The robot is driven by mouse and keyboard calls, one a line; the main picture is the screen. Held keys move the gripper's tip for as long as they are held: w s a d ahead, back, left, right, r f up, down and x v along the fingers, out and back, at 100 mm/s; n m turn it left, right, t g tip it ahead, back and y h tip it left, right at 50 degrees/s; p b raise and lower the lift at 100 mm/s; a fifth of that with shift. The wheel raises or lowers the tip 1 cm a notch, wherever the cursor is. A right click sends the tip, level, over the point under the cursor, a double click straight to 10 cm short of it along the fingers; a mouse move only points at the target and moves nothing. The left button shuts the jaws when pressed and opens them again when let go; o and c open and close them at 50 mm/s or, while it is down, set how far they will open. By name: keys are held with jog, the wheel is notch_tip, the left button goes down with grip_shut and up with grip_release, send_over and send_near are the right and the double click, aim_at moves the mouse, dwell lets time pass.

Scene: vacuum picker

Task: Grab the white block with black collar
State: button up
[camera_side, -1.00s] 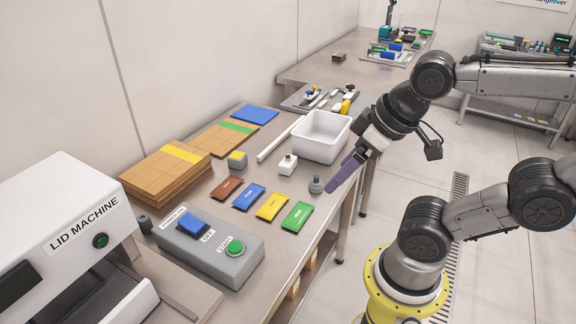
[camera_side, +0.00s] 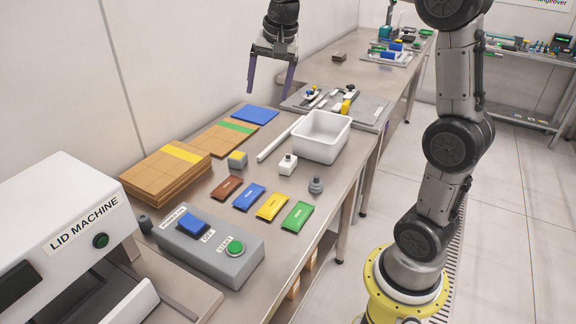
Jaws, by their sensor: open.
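The white block with black collar (camera_side: 288,164) stands upright on the steel table, just left of the white bin's front corner. Its dark collar shows at its top. My gripper (camera_side: 269,92) is open and empty, with its two purple fingers spread and pointing down. It hangs in the air above the back of the table, up and left of the white block in the picture and well apart from it.
The white bin (camera_side: 341,142) stands close behind the block. A grey knobbed piece (camera_side: 316,185) is to its right. A white bar (camera_side: 279,138) lies behind it. Several coloured packets, including a blue one (camera_side: 249,196), lie in front. A control box (camera_side: 232,262) is nearer.

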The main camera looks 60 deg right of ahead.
jog(key=w+d+f+m+g, duration=0.25)
jog(key=w+d+f, duration=0.25)
jog(key=d+f, duration=0.5)
jog(key=m+y, duration=0.1)
jog(key=m, duration=0.1)
send_over(289, 157)
jog(key=d, duration=0.1)
notch_tip(289, 157, down, 9)
jog(key=shift+g, duration=0.35)
notch_tip(289, 157, down, 7)
jog(key=shift+w+a+f, duration=0.1)
jog(key=shift+f, duration=0.1)
jog(key=shift+a+f, duration=0.2)
jog(key=shift+f, duration=1.2)
jog(key=shift+a+f, duration=0.15)
jog(key=shift+f, duration=1.2)
grip_shut()
